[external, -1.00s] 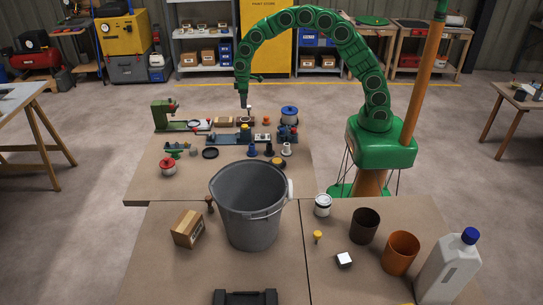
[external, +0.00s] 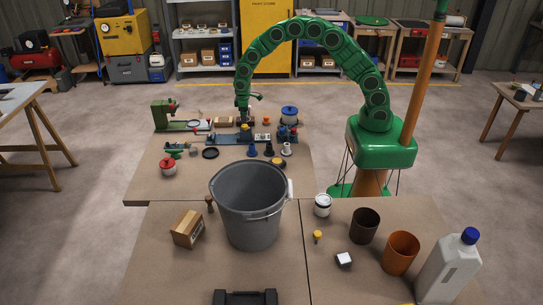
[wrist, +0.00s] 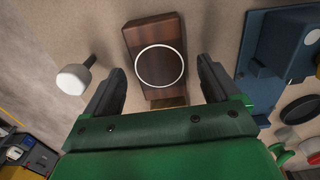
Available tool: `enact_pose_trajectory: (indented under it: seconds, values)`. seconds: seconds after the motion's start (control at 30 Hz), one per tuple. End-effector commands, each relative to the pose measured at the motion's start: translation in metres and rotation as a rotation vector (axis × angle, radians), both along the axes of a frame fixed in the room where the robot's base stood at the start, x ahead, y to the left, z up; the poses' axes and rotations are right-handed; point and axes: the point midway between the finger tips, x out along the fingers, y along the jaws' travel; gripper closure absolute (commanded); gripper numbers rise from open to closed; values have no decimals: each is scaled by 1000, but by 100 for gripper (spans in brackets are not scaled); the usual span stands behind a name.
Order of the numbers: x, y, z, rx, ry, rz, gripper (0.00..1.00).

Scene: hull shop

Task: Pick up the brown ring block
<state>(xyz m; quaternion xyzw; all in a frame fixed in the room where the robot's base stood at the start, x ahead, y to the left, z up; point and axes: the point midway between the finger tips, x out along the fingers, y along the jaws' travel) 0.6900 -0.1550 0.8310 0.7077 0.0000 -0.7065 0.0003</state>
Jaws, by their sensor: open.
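The brown ring block (wrist: 154,38) is a dark wooden block with a white ring on its top face. In the wrist view it lies ahead of my gripper (wrist: 158,80), between the lines of the two dark fingers. The fingers are open and spread wider than the block, with nothing held between them. In the external view my gripper (external: 242,117) is low over the back table, and it largely hides the block there.
A white-capped peg (wrist: 74,78) stands left of the block in the wrist view. A blue machine (wrist: 262,50) and a black ring (wrist: 298,109) are on the right. In the external view, a large grey bucket (external: 250,210) stands nearer the camera.

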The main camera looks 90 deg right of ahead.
Motion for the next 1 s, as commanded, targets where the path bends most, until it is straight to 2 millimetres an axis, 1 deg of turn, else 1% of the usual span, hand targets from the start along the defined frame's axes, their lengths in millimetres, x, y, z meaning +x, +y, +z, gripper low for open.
enact_pose_trajectory:
  seconds: [0.03, 0.13, 0.37, 0.4, 0.47, 0.6, 0.77, 1.0]
  values:
    - [-1, 0, -9, 1, 4, 0, 11]
    - [-1, 0, -17, 1, 4, 0, 11]
    - [-1, 0, -19, 0, 2, 0, 11]
    - [-1, 0, -19, 0, 2, 0, 14]
    - [-1, 0, -19, 0, 2, 0, 23]
    - [-1, 0, -19, 0, 2, 0, 44]
    - [-1, 0, -18, 0, 2, 0, 69]
    - [-1, 0, -18, 0, 2, 0, 70]
